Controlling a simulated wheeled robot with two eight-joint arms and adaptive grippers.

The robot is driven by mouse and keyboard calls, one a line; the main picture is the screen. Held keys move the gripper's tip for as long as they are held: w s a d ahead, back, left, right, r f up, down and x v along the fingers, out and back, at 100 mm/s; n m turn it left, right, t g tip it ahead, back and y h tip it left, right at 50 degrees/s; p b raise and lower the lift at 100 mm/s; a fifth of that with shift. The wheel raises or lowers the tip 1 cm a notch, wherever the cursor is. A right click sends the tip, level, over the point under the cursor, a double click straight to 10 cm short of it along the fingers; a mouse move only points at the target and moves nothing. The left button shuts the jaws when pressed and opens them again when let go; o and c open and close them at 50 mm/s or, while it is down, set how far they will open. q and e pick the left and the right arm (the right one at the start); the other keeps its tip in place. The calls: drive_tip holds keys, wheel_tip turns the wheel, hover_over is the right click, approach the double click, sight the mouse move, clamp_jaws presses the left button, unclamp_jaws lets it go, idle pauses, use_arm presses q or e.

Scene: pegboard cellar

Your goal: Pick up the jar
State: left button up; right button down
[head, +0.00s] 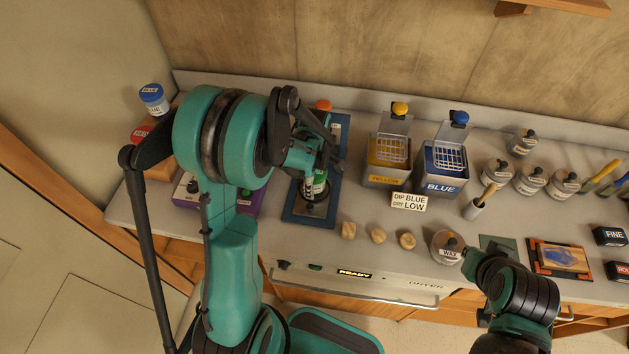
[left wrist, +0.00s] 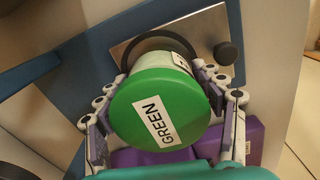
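A jar with a green lid marked GREEN (left wrist: 160,110) stands on a dark round pad on a metal plate. In the head view the jar (head: 319,184) is partly hidden behind my left gripper (head: 318,170). In the left wrist view the fingers of my left gripper (left wrist: 165,115) stand on both sides of the jar, close to it. Whether they press on it cannot be seen. My right arm's end (head: 475,258) is low at the right, beside a jar marked WAX (head: 446,247); its fingers do not show clearly.
A blue board (head: 290,213) lies under the green-lidded jar, with a purple box (head: 247,203) to its left. Yellow (head: 388,176) and blue (head: 440,186) tins with baskets stand to the right. Wooden knobs (head: 378,236) lie near the front edge. A blue-lidded jar (head: 154,100) stands far left.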

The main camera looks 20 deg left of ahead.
use_arm(q)
drive_tip(key=c, duration=1)
drive_tip(key=shift+r, duration=0.55)
drive_tip(key=r, duration=0.1)
drive_tip(key=r+p, duration=0.1)
drive_tip(key=d+r, duration=0.1)
drive_tip(key=r, duration=0.1)
drive_tip(key=shift+s+p, duration=0.3)
drive_tip(key=shift+s, duration=0.05)
drive_tip(key=s+d+r, duration=0.2)
drive_tip(key=s+d+r+p, duration=0.1)
drive_tip(key=s+d+r, duration=0.1)
drive_tip(key=d, duration=0.1)
drive_tip(key=s+d+r+p, duration=0.1)
drive_tip(key=s+d+r, duration=0.1)
drive_tip(key=s, duration=0.1)
drive_tip(key=shift+d, duration=0.35)
